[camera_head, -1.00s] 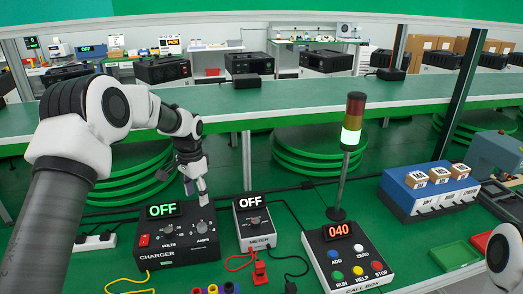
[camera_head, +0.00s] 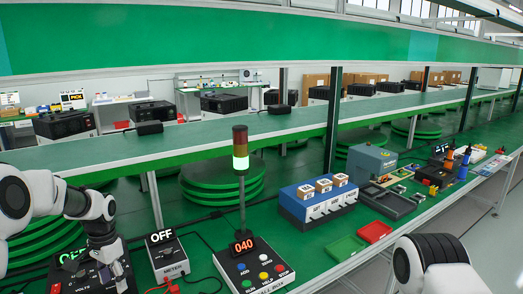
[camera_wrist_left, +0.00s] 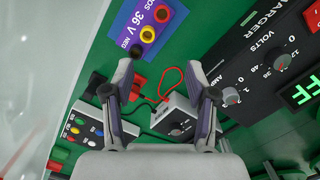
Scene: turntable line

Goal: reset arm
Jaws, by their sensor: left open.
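My left arm comes in from the left in the head view, and its gripper (camera_head: 112,272) hangs over the right part of the black charger (camera_head: 68,284). In the left wrist view the gripper (camera_wrist_left: 160,75) is open, its two fingers apart with nothing held between them. The charger (camera_wrist_left: 245,65) is at the upper right there, its knobs beside one finger. My right arm (camera_head: 438,268) shows at the lower right of the head view; its gripper is out of view.
The meter (camera_head: 168,258) reads OFF, right of the charger. The call box (camera_head: 252,274) reads 040 beside a lit green stack light (camera_head: 240,150). Green (camera_head: 346,249) and red trays are right.

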